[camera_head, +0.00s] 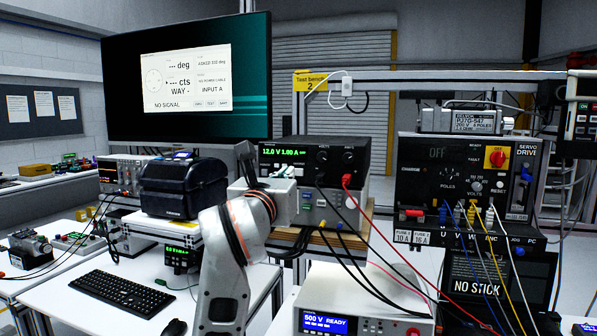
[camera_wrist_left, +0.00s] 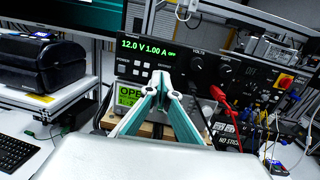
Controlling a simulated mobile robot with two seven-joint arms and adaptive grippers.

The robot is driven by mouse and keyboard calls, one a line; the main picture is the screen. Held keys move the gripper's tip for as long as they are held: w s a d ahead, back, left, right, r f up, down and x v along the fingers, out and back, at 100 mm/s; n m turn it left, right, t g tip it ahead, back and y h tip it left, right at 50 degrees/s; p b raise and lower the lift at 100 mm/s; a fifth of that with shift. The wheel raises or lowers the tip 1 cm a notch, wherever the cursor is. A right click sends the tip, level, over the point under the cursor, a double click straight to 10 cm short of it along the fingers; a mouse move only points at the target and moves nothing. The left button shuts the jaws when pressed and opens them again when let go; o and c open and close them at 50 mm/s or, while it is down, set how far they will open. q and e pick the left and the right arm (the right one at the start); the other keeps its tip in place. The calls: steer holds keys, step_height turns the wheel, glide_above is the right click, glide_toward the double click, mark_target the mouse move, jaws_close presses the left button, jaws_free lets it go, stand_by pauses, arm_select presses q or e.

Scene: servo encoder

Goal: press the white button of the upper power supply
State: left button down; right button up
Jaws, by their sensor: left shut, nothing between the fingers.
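The upper power supply (camera_head: 333,150) is a dark box whose green display reads 12.0 V 1.00 A. It also shows in the left wrist view (camera_wrist_left: 205,68), where the display adds OFF. My left gripper (camera_wrist_left: 161,78) is shut and empty, its fingertips in front of the supply's lower front, below the display. In the head view my left gripper (camera_head: 285,172) appears small at the supply's lower left. Contact cannot be told. My right gripper is not in view.
Under the upper supply stands another unit (camera_head: 312,203) with a green screen. Red and black leads (camera_head: 365,215) hang from the fronts, right of my gripper. A monitor (camera_head: 190,80) and black printer (camera_head: 183,186) stand left; a servo drive panel (camera_head: 455,185) stands right.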

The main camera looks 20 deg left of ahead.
arm_select(q)
steer(key=s+p, duration=0.1)
steer(key=s, duration=0.3)
steer(key=shift+a, duration=0.1)
stand_by(0.5)
